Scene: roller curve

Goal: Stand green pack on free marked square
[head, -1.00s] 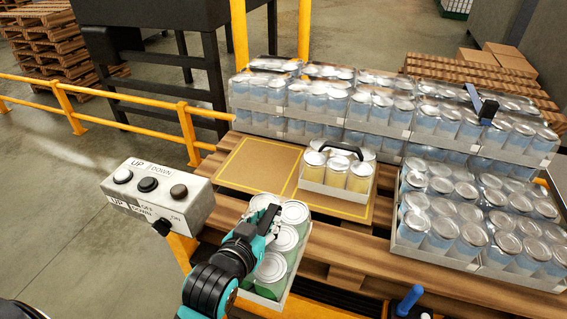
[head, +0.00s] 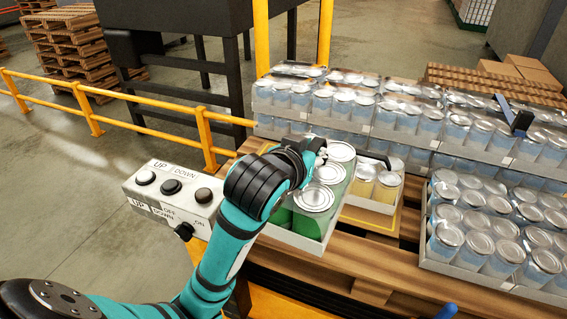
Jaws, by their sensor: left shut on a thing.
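The green pack (head: 306,222), a tray of large green cans with silver lids, is held by my left gripper (head: 318,150). The gripper is shut at the pack's upper far part, and its fingers are mostly hidden behind the wrist. The pack hangs over the near left part of the pallet and looks upright; I cannot tell its height above the boards. It hides most of the marked board.
Blue can packs stand in stacked rows (head: 395,115) behind and in a block (head: 495,225) at the right. A grey button box (head: 172,194) is close left of my arm. A yellow railing (head: 150,130) runs behind it.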

